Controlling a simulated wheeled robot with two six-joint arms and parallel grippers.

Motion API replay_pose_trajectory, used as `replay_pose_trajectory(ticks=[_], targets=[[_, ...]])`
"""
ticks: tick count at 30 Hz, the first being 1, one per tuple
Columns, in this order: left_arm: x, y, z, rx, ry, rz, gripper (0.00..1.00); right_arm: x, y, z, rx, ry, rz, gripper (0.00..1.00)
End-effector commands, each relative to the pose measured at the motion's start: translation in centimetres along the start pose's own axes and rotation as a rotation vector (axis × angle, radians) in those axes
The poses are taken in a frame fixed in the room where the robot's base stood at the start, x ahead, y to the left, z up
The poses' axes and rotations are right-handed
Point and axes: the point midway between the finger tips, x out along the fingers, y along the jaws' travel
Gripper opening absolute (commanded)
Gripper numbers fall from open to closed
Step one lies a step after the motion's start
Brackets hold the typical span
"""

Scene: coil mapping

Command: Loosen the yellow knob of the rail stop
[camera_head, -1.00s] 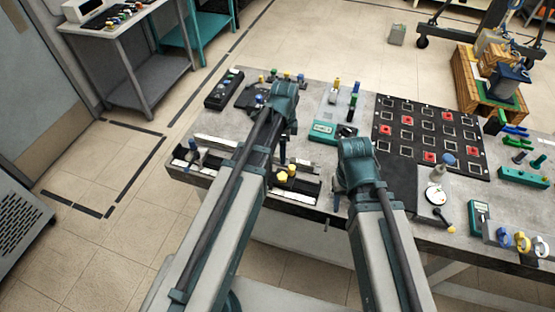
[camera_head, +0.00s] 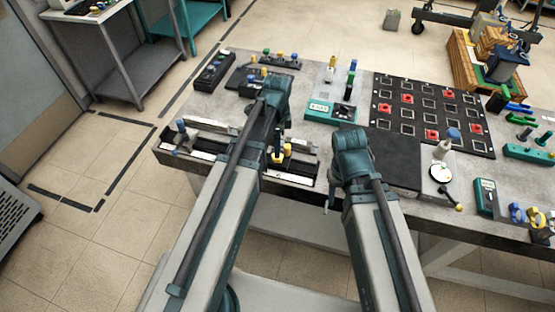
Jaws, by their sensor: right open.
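A long dark rail fixture (camera_head: 300,171) with pale strips lies along the front left edge of the table. A yellow knob (camera_head: 287,149) stands on it just right of my left forearm, which covers part of the fixture. My right gripper (camera_head: 330,196) shows only as a small dark piece below the right arm's wrist, at the table's front edge. It is open, to the right of the yellow knob and apart from it. A blue-topped post (camera_head: 182,129) stands at the fixture's left end.
Several coloured knobs stand at the back left.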

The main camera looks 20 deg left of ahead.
Motion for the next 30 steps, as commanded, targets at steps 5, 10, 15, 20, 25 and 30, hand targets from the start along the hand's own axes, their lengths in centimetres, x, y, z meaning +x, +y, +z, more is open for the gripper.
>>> replay_pose_trajectory(ticks=[5, 10, 15, 20, 25, 30], targets=[[3.4, 0.0, 0.0, 0.000, 0.000, 0.000, 0.75, 3.4, -0.3, -0.2, 0.000, 0.000, 0.000, 0.50], [5.0, 0.0, 0.0, 0.000, 0.000, 0.000, 0.75, 5.0, -0.5, -0.3, 0.000, 0.000, 0.000, 0.50], [5.5, 0.0, 0.0, 0.000, 0.000, 0.000, 0.75, 5.4, -0.5, -0.3, 0.000, 0.000, 0.000, 0.50], [5.3, 0.0, 0.0, 0.000, 0.000, 0.000, 0.75, 5.3, -0.5, -0.3, 0.000, 0.000, 0.000, 0.50], [5.3, 0.0, 0.0, 0.000, 0.000, 0.000, 0.55, 5.3, -0.5, -0.3, 0.000, 0.000, 0.000, 0.50], [5.3, 0.0, 0.0, 0.000, 0.000, 0.000, 0.25, 5.3, -0.5, -0.3, 0.000, 0.000, 0.000, 0.50]])
